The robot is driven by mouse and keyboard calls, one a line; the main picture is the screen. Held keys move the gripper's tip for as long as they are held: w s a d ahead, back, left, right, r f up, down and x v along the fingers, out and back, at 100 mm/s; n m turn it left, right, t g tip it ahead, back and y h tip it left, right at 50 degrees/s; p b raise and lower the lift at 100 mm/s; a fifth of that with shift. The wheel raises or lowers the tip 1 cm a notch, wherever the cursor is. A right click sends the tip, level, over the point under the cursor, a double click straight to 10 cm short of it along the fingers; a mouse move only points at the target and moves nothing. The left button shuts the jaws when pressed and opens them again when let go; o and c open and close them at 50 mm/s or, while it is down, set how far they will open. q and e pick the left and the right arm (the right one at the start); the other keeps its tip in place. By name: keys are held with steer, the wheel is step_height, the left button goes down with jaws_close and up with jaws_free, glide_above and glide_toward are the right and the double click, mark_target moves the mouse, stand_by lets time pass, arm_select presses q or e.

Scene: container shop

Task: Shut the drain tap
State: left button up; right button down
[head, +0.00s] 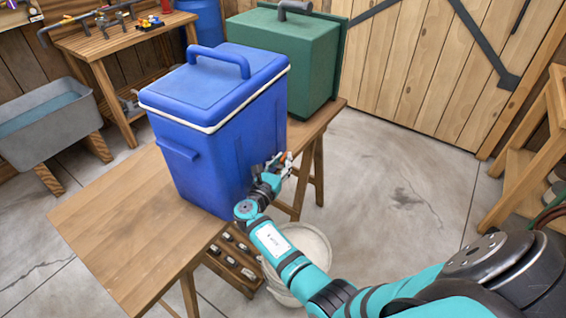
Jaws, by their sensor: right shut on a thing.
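A blue cooler (215,130) with a closed blue lid and a white rim stands on a wooden table (120,225). My right gripper (283,162) is low at the cooler's right side, shut on a small part there, where the drain tap sits. The tap is mostly hidden by the fingers, and only a little orange and grey shows. I cannot tell which way its lever is turned. My left gripper is not in view.
A white bucket (313,240) stands on the floor below the tap, partly behind my right arm. A green box (290,55) sits behind the cooler. A grey trough (40,140) and a workbench (120,38) are at the left. The floor at right centre is clear.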

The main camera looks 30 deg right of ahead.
steer(key=shift+w+a+r, duration=0.1)
steer(key=shift+w+r, duration=0.05)
steer(key=c, duration=1.4)
jaws_free()
